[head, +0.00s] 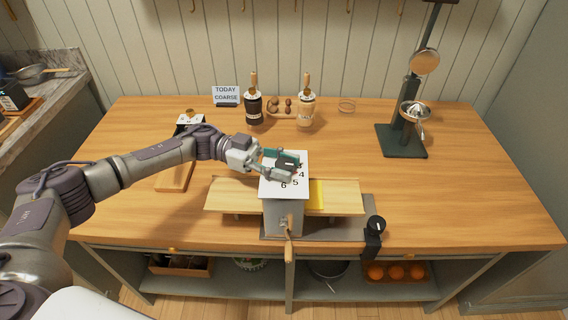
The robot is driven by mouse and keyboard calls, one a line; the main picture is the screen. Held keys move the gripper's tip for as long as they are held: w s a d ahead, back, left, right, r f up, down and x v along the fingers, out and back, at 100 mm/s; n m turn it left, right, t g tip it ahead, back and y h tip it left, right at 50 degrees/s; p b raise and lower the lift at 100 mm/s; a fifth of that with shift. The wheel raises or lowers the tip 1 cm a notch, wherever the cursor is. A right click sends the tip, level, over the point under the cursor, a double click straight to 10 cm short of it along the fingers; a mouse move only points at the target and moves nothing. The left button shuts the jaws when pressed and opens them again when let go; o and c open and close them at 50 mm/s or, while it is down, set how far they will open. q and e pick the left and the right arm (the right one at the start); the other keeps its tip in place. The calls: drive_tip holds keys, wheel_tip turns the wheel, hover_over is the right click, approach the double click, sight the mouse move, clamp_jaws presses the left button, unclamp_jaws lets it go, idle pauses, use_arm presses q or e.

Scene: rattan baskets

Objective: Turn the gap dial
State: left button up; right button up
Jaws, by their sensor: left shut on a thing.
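A grey box-shaped machine (283,215) stands at the front middle of the wooden table. Its white top plate (272,187) carries printed numbers; 4, 5 and 6 can be read. The dark gap dial (287,164) sits on this plate, mostly hidden by my left gripper. My left gripper (288,166) reaches in from the left and is shut on the dial, one finger behind it and one in front. The dial's pointer cannot be made out clearly. A sign (226,93) reading "TODAY COARSE" stands at the back left. My right gripper is not in view.
Wooden boards (235,195) extend on both sides of the machine, with a yellow patch (317,194) at right. A crank handle (289,250) hangs in front. The table's right side is clear.

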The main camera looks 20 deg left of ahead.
use_arm(q)
drive_tip(key=n+t+p, duration=0.3)
drive_tip(key=t+p, duration=0.1)
drive_tip(key=n+t+y+p, duration=0.1)
drive_tip(key=n+t+p, duration=0.1)
drive_tip(key=t+p, duration=0.2)
drive_tip(key=shift+s+r+n+t+p, duration=0.15)
drive_tip(key=shift+n+t+p, duration=0.15)
drive_tip(key=shift+n+p, duration=0.15)
drive_tip(key=shift+n+t+y+p, duration=0.95)
drive_tip(key=shift+t+y, duration=0.05)
drive_tip(key=shift+t, duration=0.5)
drive_tip(key=o, duration=1.2)
drive_tip(key=shift+c, duration=0.2)
drive_tip(key=v, duration=1.2)
